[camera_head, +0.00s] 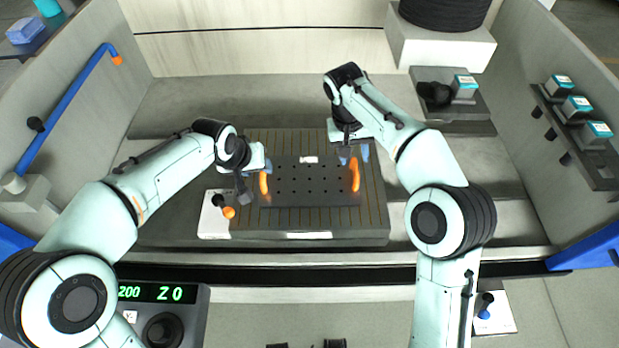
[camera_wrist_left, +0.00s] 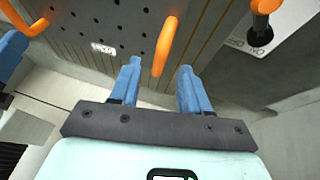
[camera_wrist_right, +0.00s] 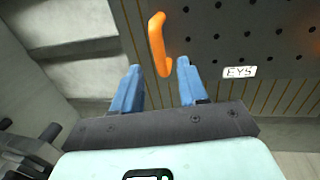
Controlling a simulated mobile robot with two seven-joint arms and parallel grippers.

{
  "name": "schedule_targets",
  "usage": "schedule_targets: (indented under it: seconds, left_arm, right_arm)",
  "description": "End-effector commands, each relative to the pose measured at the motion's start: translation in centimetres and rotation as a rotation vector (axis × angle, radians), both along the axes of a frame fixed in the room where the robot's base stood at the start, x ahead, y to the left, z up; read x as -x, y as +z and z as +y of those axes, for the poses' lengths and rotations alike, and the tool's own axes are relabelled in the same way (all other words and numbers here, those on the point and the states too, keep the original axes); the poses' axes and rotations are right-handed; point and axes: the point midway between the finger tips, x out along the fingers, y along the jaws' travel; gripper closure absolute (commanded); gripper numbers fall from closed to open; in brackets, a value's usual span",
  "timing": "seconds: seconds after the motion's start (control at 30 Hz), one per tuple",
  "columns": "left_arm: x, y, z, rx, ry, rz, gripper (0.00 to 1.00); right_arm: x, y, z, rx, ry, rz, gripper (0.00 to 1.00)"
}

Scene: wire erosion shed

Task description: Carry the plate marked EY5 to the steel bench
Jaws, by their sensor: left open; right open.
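The plate marked EY5 (camera_head: 310,184) is a dark flat slab with rows of holes and an orange handle at each side. It lies on the slatted table of the machine. Its label EY5 (camera_wrist_right: 240,72) reads clearly in the right wrist view. My left gripper (camera_head: 259,181) is open at the left handle (camera_wrist_left: 166,42), whose near end shows between the blue fingertips. My right gripper (camera_head: 354,155) is open at the right handle (camera_wrist_right: 157,42), whose near end likewise lies between the fingertips. Neither gripper is closed on a handle. I cannot identify the steel bench.
An orange-knobbed lever on a white base (camera_head: 213,226) stands beside the slatted table's left front corner. Grey walls with a blue pipe (camera_head: 75,92) and a rack of small boxes (camera_head: 577,107) flank the work area. A control box (camera_head: 165,312) stands in front.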

Motion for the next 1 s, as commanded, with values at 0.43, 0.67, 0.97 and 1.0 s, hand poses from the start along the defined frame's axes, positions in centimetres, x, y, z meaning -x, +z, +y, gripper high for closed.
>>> schedule_targets:
  seconds: [0.43, 0.67, 0.97, 1.0]
  left_arm:
    - [-2.1, -5.0, -1.1, -0.001, 0.001, 0.0, 0.53]
    - [-2.2, -5.2, -1.1, 0.0, 0.001, -0.001, 0.53]
    - [-2.1, -5.2, -1.1, 0.0, 0.001, -0.001, 1.0]
    - [-2.1, -5.2, -1.1, 0.0, 0.001, -0.001, 1.0]
  right_arm:
    - [0.1, -5.4, -1.0, -0.001, 0.0, 0.0, 0.57]
    - [0.1, -5.6, -1.1, -0.001, 0.001, -0.001, 0.57]
    - [0.1, -5.6, -1.1, -0.001, 0.001, 0.0, 1.0]
    - [0.1, -5.6, -1.1, 0.0, 0.001, 0.0, 1.0]
